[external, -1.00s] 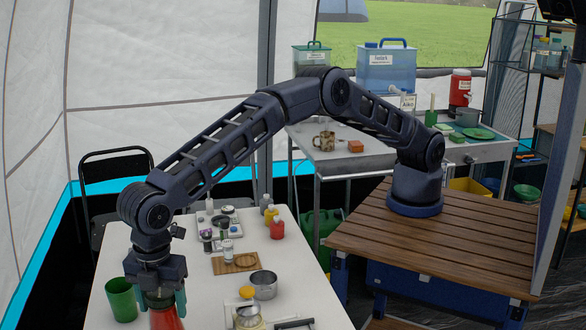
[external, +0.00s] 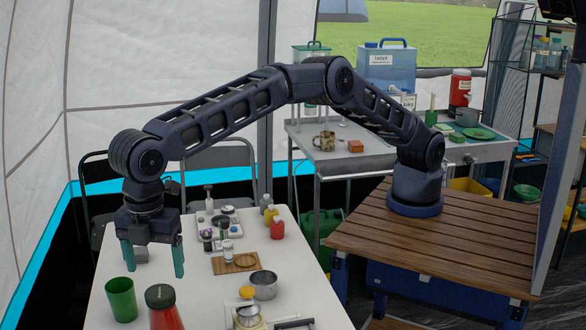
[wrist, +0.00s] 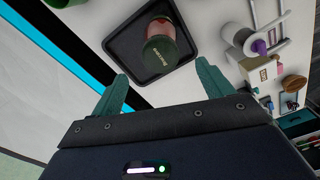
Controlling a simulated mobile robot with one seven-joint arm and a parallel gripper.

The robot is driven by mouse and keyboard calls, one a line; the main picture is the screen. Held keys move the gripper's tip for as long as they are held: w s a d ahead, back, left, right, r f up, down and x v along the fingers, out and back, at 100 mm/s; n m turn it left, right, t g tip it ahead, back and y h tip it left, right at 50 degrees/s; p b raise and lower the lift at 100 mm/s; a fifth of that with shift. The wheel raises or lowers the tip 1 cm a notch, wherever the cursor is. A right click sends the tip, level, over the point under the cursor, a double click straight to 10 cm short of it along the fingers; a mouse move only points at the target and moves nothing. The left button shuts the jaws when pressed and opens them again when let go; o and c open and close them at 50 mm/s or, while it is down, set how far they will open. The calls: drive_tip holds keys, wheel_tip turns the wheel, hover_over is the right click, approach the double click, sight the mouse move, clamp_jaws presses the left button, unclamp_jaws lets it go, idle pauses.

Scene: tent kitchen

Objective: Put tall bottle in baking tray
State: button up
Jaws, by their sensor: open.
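The tall bottle (external: 166,314), red with a dark green lid, stands upright at the front of the white table, its lower part cut off by the picture edge. In the wrist view the bottle (wrist: 163,27) stands within the black rectangular baking tray (wrist: 121,42), its lid facing the camera. The tray is out of frame in the external view. My gripper (external: 152,262) is open and empty above the bottle's lid. In the wrist view its two fingers (wrist: 163,76) are spread apart, and the bottle lies beyond them, clear of both.
A green cup (external: 121,300) stands left of the bottle. A metal pot (external: 263,284), a jar with a yellow lid (external: 247,310) and a wooden board (external: 236,263) are to the right. Several small items stand around a tray (external: 219,222) farther back.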

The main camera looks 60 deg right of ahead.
drive_tip(key=shift+r, duration=1.35)
